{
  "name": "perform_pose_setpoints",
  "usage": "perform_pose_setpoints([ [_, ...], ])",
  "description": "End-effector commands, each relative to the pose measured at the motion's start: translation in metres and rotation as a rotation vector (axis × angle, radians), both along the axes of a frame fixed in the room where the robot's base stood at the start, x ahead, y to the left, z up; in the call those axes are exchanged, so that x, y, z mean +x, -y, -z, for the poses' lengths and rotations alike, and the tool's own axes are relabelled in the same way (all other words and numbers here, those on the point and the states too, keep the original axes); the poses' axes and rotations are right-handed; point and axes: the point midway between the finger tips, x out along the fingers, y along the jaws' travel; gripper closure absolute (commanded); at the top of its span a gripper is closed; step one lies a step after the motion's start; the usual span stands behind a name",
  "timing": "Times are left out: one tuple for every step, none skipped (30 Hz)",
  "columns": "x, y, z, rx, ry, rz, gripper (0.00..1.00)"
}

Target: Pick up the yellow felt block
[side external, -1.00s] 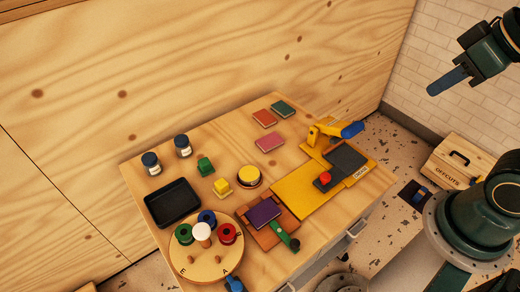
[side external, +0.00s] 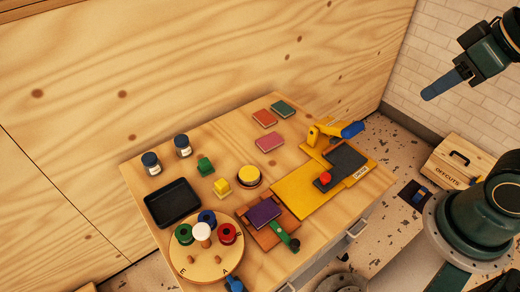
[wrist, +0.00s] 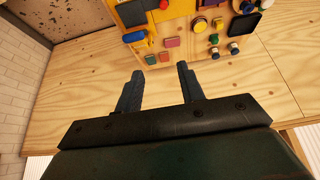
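The yellow felt block (side external: 222,187) sits on the wooden table, between the green block (side external: 205,166) and the round yellow-topped piece (side external: 249,176). It also shows small near the top of the wrist view (wrist: 218,23). My gripper (side external: 426,95) is high at the upper right of the side view, well away from the table and the block. In the wrist view my gripper (wrist: 160,70) has its two blue fingers spread apart with nothing between them.
A black tray (side external: 172,204), two dark-lidded jars, and a round board (side external: 187,261) with coloured spools stand left and front. A yellow press (side external: 300,193) with a blue-handled lever is at right. Several flat coloured pads lie at the back. Bare wood lies between them.

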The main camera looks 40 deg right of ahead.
Motion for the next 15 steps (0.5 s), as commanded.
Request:
perform_pose_setpoints([
  [0.0, 0.0, 0.0, 0.0, 0.0, 0.0, 0.51],
  [0.0, 0.0, 0.0, 0.0, 0.0, 0.0, 0.45],
  [0.0, 0.0, 0.0, 0.0, 0.0, 0.0, 0.44],
  [0.0, 0.0, 0.0, 0.0, 0.0, 0.0, 0.44],
  [0.0, 0.0, 0.0, 0.0, 0.0, 0.0, 0.44],
  [0.0, 0.0, 0.0, 0.0, 0.0, 0.0, 0.44],
  [0.0, 0.0, 0.0, 0.0, 0.0, 0.0, 0.44],
  [0.0, 0.0, 0.0, 0.0, 0.0, 0.0, 0.44],
  [0.0, 0.0, 0.0, 0.0, 0.0, 0.0, 0.44],
  [0.0001, 0.0, 0.0, 0.0, 0.0, 0.0, 0.44],
  [0.0003, -0.0001, -0.0001, 0.0, 0.0, -0.001, 0.44],
  [0.0009, -0.0003, -0.0004, -0.001, -0.001, -0.004, 0.44],
  [0.0017, -0.0005, -0.0007, -0.002, -0.002, -0.007, 0.44],
  [0.0027, -0.0009, -0.001, -0.003, -0.002, -0.011, 0.44],
  [0.0046, -0.0014, -0.0016, -0.005, -0.004, -0.019, 0.44],
])
